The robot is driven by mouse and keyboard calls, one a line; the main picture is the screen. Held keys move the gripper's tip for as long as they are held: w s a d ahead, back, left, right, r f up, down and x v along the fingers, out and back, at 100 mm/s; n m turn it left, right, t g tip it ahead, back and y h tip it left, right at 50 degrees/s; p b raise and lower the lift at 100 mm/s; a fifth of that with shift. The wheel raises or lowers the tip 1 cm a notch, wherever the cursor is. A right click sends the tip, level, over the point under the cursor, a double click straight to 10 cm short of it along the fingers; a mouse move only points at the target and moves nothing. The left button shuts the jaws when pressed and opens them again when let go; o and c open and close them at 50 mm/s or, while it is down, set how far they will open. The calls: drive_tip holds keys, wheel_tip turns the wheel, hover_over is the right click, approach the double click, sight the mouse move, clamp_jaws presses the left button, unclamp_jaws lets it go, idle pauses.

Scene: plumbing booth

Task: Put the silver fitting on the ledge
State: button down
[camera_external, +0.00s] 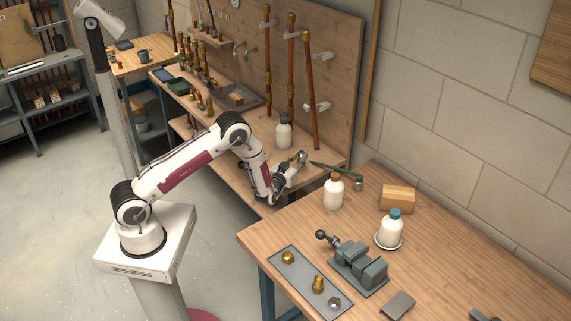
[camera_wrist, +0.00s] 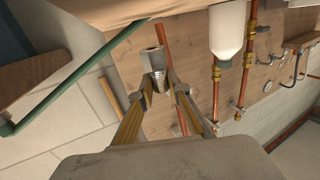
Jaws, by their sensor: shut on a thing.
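The silver fitting (camera_wrist: 153,61) is a short, hollow cylinder with a threaded lower part. My gripper (camera_wrist: 158,84) is shut on it, with one finger on each side, and its open end faces away from the palm. In the external view my gripper (camera_external: 297,161) is above the front right end of a wooden ledge (camera_external: 262,130) that runs below the pipe board. The fitting is too small there to make out clearly. A smaller shelf (camera_external: 212,38) is fixed higher on the board. I cannot tell from the pictures which of these the task means.
A white bottle (camera_external: 284,134) stands on the ledge beside my gripper, and copper pipes (camera_external: 309,95) rise behind. A green rod (camera_external: 335,172) lies close on the right. The near bench holds a vise (camera_external: 358,268), bottles and a fittings plate (camera_external: 297,270).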

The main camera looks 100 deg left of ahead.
sight(300, 155)
drive_tip(key=shift+f, duration=1.8)
drive_tip(key=shift+f, duration=0.1)
drive_tip(key=c, duration=1.9)
unclamp_jaws()
drive_tip(key=shift+v, duration=1)
drive_tip(key=shift+s+d+r, duration=0.1)
drive_tip(key=shift+d+r, duration=0.05)
drive_tip(key=shift+r, duration=0.65)
drive_tip(key=shift+d+r, duration=0.15)
drive_tip(key=shift+r, duration=0.6)
drive_tip(key=shift+s+d+r, duration=0.1)
drive_tip(key=shift+d+r, duration=0.1)
drive_tip(key=shift+r, duration=1.85)
drive_tip(key=shift+w, duration=0.1)
